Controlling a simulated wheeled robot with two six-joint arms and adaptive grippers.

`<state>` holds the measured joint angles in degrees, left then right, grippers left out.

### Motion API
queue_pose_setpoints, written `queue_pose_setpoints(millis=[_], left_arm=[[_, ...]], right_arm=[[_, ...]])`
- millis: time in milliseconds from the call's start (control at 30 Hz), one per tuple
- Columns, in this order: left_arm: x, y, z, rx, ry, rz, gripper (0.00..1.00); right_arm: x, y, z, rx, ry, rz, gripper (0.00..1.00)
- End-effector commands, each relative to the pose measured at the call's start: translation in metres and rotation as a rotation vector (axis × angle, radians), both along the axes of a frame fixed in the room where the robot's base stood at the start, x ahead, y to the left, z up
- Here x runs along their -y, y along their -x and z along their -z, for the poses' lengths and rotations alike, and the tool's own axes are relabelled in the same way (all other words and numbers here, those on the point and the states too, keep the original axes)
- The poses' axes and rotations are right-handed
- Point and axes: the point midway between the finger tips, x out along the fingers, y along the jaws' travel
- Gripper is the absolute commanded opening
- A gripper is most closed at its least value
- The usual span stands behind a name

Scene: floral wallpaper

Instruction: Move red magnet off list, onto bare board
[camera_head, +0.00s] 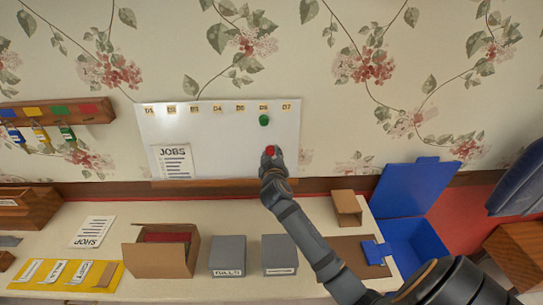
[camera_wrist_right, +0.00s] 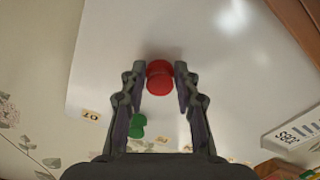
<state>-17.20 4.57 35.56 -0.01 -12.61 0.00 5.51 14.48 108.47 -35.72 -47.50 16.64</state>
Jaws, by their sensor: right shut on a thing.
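The red magnet (camera_head: 270,149) is at the lower right of the whiteboard (camera_head: 225,130), well to the right of the JOBS list (camera_head: 174,160). My right gripper (camera_head: 271,152) is shut on it. In the right wrist view the red magnet (camera_wrist_right: 159,77) sits between the two fingertips (camera_wrist_right: 159,82), in front of bare white board. I cannot tell whether it touches the board. The JOBS list also shows at the right of that view (camera_wrist_right: 292,132), with no magnet visible on it. My left gripper is out of view.
A green magnet (camera_head: 264,120) is on the board above my right gripper, under a row of day labels. A wooden ledge (camera_head: 215,183) runs below the board.

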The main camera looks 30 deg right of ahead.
Motion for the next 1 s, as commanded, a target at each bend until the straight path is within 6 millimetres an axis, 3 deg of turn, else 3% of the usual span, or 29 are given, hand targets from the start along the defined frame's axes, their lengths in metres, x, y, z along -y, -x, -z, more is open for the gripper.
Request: queue_pose_setpoints(millis=[1000], left_arm=[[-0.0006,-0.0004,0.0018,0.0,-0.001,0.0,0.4]], right_arm=[[0.003,-0.0054,0.0013,0.0,0.0,0.0,0.09]])
